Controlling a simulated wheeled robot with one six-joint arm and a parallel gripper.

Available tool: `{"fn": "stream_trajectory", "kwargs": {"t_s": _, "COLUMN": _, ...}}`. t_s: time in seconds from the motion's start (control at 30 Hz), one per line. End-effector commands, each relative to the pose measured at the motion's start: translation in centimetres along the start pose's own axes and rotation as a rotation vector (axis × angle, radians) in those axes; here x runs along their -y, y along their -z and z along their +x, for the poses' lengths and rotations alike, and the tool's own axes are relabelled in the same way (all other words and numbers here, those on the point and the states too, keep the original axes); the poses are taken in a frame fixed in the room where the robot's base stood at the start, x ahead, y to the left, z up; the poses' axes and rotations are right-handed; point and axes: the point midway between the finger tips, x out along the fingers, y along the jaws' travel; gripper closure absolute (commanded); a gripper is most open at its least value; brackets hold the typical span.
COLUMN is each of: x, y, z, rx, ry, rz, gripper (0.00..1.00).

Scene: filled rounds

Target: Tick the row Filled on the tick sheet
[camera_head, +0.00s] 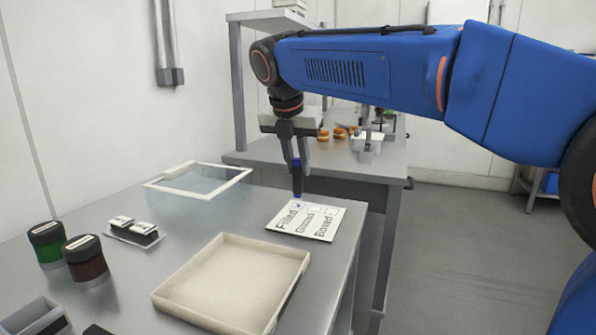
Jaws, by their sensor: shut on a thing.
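The tick sheet (303,224) is a white card lying flat near the right edge of the grey table. The Filled box (299,205) shows a blue tick mark. My gripper (298,164) is above the far side of the sheet, pointing down. It is shut on a dark blue pen (297,182), held upright with its lower end at or just above the Filled box. I cannot tell whether the tip touches the paper.
An empty cream tray (178,290) lies in front of the sheet. A clear bin with a white rim (160,186) stands behind left. A green jar (46,243), a dark red jar (86,259) and a small white holder (118,235) are at left. A second table (345,172) holds orange-brown rounds (339,133).

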Motion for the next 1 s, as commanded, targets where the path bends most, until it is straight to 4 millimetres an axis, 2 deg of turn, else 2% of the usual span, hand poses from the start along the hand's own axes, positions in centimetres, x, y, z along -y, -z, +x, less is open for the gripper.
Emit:
{"fn": "stream_trajectory", "kwargs": {"t_s": 0.6, "x": 0.0, "y": -1.5, "z": -3.7, "rx": 0.001, "ry": -0.001, "rz": 0.000, "gripper": 1.00}}
{"fn": "stream_trajectory", "kwargs": {"t_s": 1.0, "x": 0.0, "y": -1.7, "z": -4.1, "rx": 0.001, "ry": -0.001, "rz": 0.000, "gripper": 1.00}}
